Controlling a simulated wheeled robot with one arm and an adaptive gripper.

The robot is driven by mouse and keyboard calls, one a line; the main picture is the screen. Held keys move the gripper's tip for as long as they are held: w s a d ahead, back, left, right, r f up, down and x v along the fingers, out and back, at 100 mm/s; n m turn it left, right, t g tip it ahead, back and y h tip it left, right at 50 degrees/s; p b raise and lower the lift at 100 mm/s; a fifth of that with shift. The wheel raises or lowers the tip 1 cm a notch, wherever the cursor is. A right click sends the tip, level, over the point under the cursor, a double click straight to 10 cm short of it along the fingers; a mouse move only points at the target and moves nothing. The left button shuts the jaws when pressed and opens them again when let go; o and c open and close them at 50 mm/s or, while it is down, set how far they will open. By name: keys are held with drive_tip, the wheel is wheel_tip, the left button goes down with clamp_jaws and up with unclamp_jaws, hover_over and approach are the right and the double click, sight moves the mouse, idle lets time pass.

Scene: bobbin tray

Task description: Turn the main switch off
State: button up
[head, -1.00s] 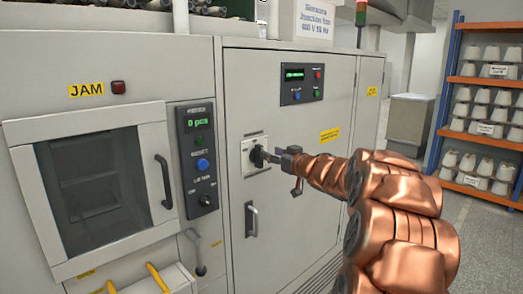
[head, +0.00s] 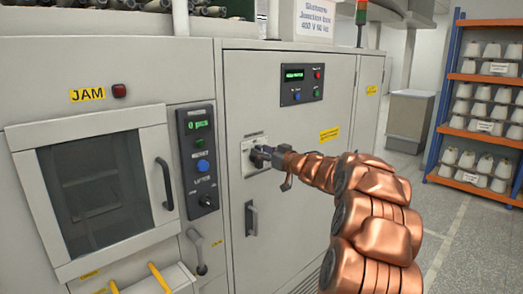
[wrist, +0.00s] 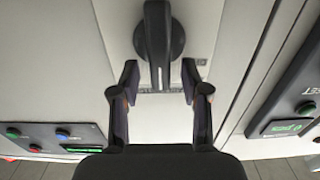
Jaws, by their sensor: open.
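The main switch is a dark rotary knob (wrist: 159,45) on a pale plate (head: 249,157) on the grey cabinet door. In the wrist view the knob's long handle lies along the picture's up-down line, between my fingertips and a little ahead of them. My gripper (wrist: 160,78) is open, with one finger on each side of the handle's lower end and gaps showing on both sides. In the head view my gripper (head: 266,156) is at the knob and partly hides it.
A door handle (head: 251,218) sits below the switch. A small panel with a green display (head: 295,73) is above it. A control panel with a green readout and a blue button (head: 202,165) is to the left, beside a windowed door (head: 95,180).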

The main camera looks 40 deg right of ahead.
drive_tip(key=shift+w+f, duration=0.1)
drive_tip(key=shift+w, duration=0.2)
clamp_jaws()
